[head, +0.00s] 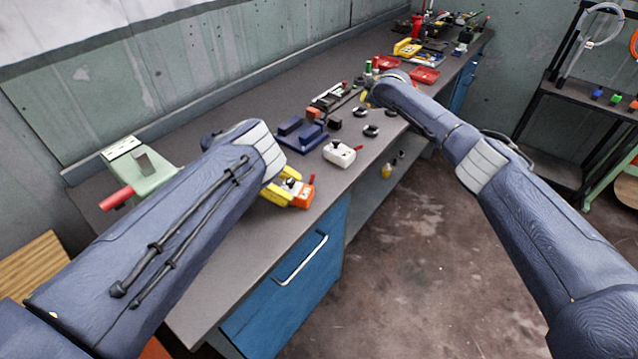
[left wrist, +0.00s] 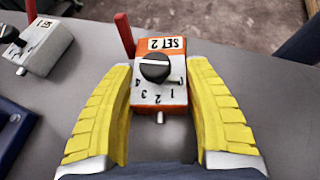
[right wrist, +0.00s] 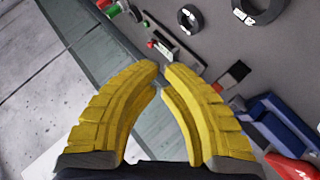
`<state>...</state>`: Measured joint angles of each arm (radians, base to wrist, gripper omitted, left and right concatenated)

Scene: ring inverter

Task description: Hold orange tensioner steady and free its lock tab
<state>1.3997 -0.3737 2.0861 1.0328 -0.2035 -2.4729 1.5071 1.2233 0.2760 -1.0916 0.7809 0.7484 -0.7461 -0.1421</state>
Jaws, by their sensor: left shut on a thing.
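The orange tensioner (head: 302,195) sits near the bench's front edge. In the left wrist view the orange tensioner (left wrist: 160,96) shows a white face, a "SET 2" label, a black knob (left wrist: 155,67), numbers around it, a red lever (left wrist: 124,34) and a small metal pin (left wrist: 160,118) at its near end. My left gripper (head: 283,190) is shut on its sides, with one yellow finger on each side in the left wrist view (left wrist: 160,85). My right gripper (right wrist: 161,72) is empty, its fingertips almost meeting, above the bench farther along. I cannot tell which part is the lock tab.
A white tensioner (head: 340,154) with a red lever stands just behind the orange one. A blue fixture (head: 299,136) and black rings (head: 371,131) lie farther back. A green machine (head: 145,165) with a red handle stands at left. Red trays (head: 424,76) lie beyond my right gripper.

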